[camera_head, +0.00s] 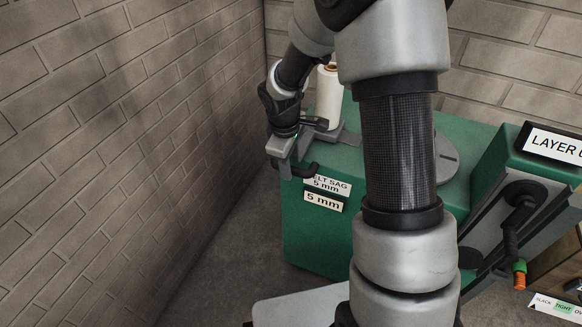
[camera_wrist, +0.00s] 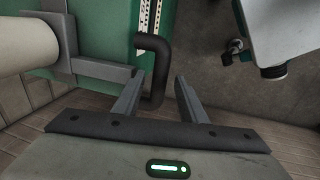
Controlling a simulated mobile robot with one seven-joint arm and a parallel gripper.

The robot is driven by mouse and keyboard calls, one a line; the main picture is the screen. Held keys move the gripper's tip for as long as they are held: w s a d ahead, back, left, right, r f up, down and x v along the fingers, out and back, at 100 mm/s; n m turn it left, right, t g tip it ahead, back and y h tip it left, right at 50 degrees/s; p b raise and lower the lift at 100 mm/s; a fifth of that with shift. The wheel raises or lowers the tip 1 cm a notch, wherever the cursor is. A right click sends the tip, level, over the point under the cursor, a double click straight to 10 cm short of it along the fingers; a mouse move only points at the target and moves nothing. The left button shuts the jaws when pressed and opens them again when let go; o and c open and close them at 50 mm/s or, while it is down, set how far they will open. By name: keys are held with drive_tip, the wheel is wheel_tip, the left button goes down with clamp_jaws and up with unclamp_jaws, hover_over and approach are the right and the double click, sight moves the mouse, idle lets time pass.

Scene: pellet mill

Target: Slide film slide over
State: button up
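The film slide is a grey metal carriage (camera_head: 345,136) on top of the green machine, with a white film roll (camera_head: 328,96) standing at it. In the wrist view the pale roll (camera_wrist: 24,46) and a grey bar (camera_wrist: 98,70) are at the left. A black bent handle (camera_wrist: 160,66) hangs between the fingers of my gripper (camera_wrist: 158,79). The two fingers stand apart, one on each side of the handle, the left one very close to it; contact is unclear. In the head view my gripper (camera_head: 286,160) is at the machine's left end, partly hiding the slide.
The green machine (camera_head: 312,243) carries labels reading "5 mm" (camera_head: 323,201). A round grey plate (camera_head: 446,160) lies behind my arm. A brick wall (camera_head: 130,130) rises at left. At right are a black crank (camera_head: 513,215) with an orange-green tip and a "LAYER" sign (camera_head: 555,145).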

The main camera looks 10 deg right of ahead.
drive_tip(key=shift+w+f, duration=0.1)
drive_tip(key=shift+f, duration=0.4)
clamp_jaws()
drive_tip(key=s+d+p, duration=0.1)
drive_tip(key=s+d, duration=0.4)
drive_tip(key=d, duration=0.3)
drive_tip(key=shift+s+p, duration=0.3)
drive_tip(key=shift+s, duration=0.05)
unclamp_jaws()
